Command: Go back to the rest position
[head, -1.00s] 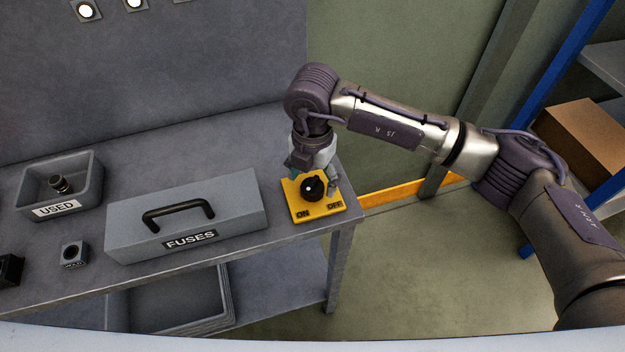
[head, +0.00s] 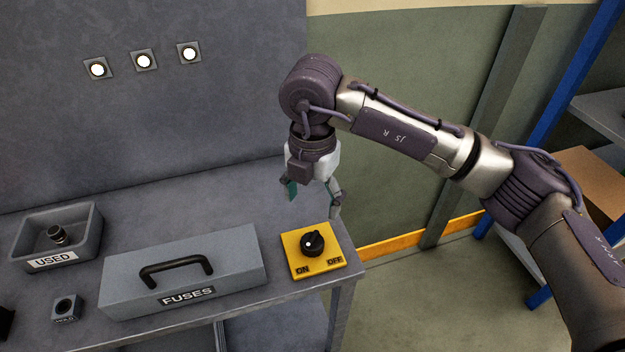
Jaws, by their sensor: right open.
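My right gripper (head: 312,199) is open and empty. It hangs pointing down above the yellow switch plate (head: 298,265), apart from it. The plate lies at the right end of the grey bench and carries a black rotary knob (head: 313,243) with a white dot. My right arm reaches in from the right. My left gripper is not in view.
A closed grey FUSES box (head: 228,262) with a black handle stands left of the plate. A USED bin (head: 88,240) holding a dark cylinder and a small HOLD block (head: 66,308) are further left. Three lit lamps (head: 144,61) are on the panel. Shelving with a cardboard box (head: 590,180) is at right.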

